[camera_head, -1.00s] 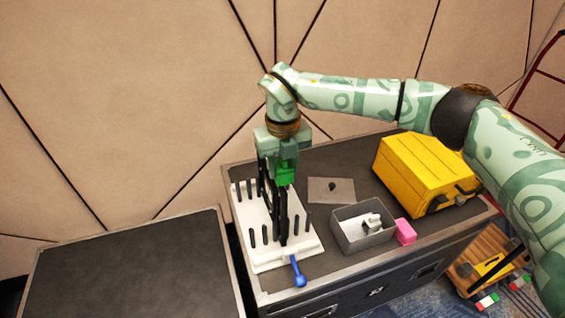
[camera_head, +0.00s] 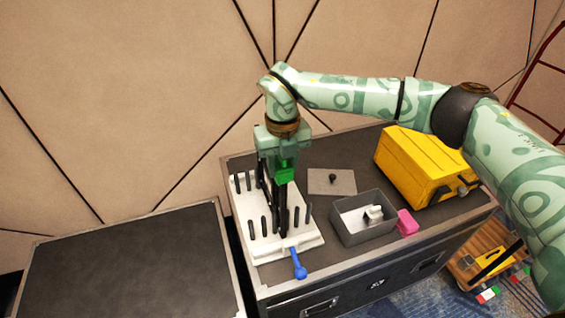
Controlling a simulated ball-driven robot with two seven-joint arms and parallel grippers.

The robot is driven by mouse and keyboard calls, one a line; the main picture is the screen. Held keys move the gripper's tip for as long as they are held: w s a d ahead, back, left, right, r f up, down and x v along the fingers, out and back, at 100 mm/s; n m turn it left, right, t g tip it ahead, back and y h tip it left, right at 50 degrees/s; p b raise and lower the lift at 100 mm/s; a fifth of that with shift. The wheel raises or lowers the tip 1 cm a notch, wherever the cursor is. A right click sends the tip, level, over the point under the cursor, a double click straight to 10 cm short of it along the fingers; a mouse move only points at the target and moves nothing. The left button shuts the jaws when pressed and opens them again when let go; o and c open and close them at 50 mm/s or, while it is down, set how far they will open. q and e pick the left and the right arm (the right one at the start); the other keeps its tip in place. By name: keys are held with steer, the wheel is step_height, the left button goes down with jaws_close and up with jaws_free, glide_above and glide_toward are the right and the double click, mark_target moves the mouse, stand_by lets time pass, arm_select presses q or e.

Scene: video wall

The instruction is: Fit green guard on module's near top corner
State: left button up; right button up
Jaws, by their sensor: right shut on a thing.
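My right gripper (camera_head: 283,166) points down over the white pegged rack (camera_head: 262,252) on the dark cabinet. It is shut on the green guard (camera_head: 284,171), which shows as a bright green piece between the fingers. Below it a dark upright module (camera_head: 281,212) stands among the black pegs of the rack. The guard is at the upper end of the module; I cannot tell whether they touch. The gripper body hides part of both. My left gripper is not in view.
A blue-handled tool (camera_head: 299,264) lies at the rack's front edge. To the right are a grey plate with a knob (camera_head: 345,186), a grey bin (camera_head: 372,234) with white pieces, a pink block (camera_head: 406,223) and a yellow case (camera_head: 419,160). The left dark table (camera_head: 130,265) is bare.

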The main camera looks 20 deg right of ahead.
stand_by(0.7)
steer(key=shift+p, duration=0.35)
steer(key=shift+f, duration=0.1)
steer(key=shift+f+b, duration=0.6)
steer(key=shift+f, duration=1.1)
steer(key=shift+f, duration=0.5)
stand_by(0.3)
steer(key=o, duration=1.5)
